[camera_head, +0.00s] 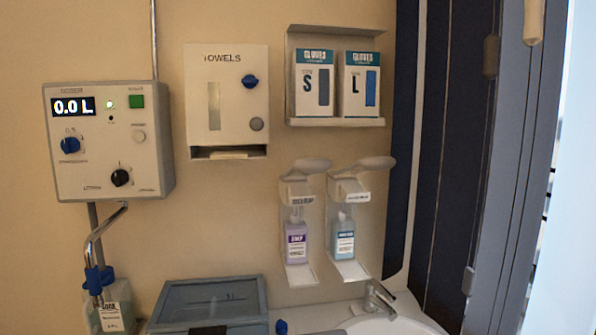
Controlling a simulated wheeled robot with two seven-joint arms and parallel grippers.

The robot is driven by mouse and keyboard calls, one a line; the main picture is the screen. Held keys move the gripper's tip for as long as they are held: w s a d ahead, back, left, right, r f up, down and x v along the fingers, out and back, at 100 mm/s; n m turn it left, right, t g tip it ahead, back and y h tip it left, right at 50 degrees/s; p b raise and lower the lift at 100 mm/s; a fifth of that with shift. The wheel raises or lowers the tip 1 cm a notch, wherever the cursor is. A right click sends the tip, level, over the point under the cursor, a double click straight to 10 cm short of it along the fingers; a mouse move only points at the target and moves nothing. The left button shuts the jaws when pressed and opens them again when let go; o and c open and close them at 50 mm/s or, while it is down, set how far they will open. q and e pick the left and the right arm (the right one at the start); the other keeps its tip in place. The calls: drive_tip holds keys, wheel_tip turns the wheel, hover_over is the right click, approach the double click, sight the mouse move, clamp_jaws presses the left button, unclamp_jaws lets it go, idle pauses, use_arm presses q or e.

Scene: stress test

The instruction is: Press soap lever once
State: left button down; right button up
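Two lever dispensers hang side by side on the wall. The left dispenser has a grey-white lever (310,165) above a bottle with a purple label (296,240), whose small print looks like "soap" but is hard to read. The right dispenser has a similar lever (376,162) above a clear bottle with a teal label (344,243). Both levers look raised and stick out to the right. Neither of my grippers is in view, and nothing touches the levers.
A sink with a metal faucet (378,297) is below the dispensers. A grey-blue lidded box (240,290) and a labelled jug (117,305) stand at lower left. A control box (105,165), towel dispenser (228,130) and glove rack (300,122) are on the wall. A dark panel borders the right.

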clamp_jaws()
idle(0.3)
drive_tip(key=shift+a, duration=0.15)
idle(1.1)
